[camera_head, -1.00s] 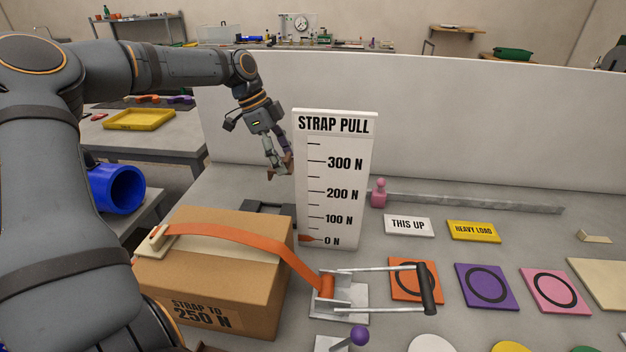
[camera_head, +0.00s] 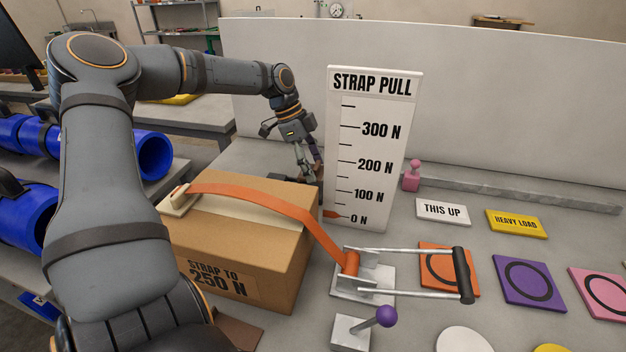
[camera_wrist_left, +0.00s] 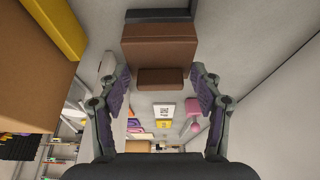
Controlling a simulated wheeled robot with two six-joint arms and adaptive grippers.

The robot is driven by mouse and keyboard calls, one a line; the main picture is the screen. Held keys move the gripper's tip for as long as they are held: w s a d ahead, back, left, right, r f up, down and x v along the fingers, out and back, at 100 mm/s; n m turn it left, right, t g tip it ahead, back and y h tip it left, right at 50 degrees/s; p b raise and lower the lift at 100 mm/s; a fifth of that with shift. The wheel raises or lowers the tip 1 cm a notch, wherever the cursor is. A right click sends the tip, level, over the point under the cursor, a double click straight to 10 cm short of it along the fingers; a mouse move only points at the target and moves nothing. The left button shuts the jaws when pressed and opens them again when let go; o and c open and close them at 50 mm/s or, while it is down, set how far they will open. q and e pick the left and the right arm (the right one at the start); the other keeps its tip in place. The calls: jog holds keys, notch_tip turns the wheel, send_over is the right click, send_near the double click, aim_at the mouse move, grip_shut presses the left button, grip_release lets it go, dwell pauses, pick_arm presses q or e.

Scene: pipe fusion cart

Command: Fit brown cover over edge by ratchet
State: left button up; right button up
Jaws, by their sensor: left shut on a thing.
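My left gripper (camera_head: 308,168) is shut on a brown cover (camera_head: 318,172), low behind the cardboard box and left of the strap-pull sign. In the left wrist view the brown cover (camera_wrist_left: 160,45) shows between and beyond the fingers. The cardboard box (camera_head: 240,240) stands at the front left. An orange strap (camera_head: 265,203) runs over its top and right edge down to the metal ratchet (camera_head: 365,278), whose handle reaches right. The held cover is apart from that edge. My right gripper is not in view.
The strap-pull sign (camera_head: 370,150) stands behind the ratchet, its orange pointer near 0 N. A purple-knobbed lever (camera_head: 386,316) stands in front of the ratchet. Another brown piece (camera_head: 238,330) lies by the box's front. Coloured tiles (camera_head: 528,282) and label plates lie at right.

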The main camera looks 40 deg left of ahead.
pick_arm(q)
notch_tip(320, 180, down, 4)
jog(key=shift+s+f, duration=0.1)
jog(key=shift+f, duration=0.1)
jog(key=shift+f+b, duration=0.2)
jog(key=shift+b, duration=0.1)
jog(key=o, duration=1)
jog(key=shift+o, duration=0.2)
jog(key=shift+r, duration=0.1)
jog(key=shift+r, duration=0.3)
jog(key=p+v, duration=0.1)
jog(key=v, duration=0.9)
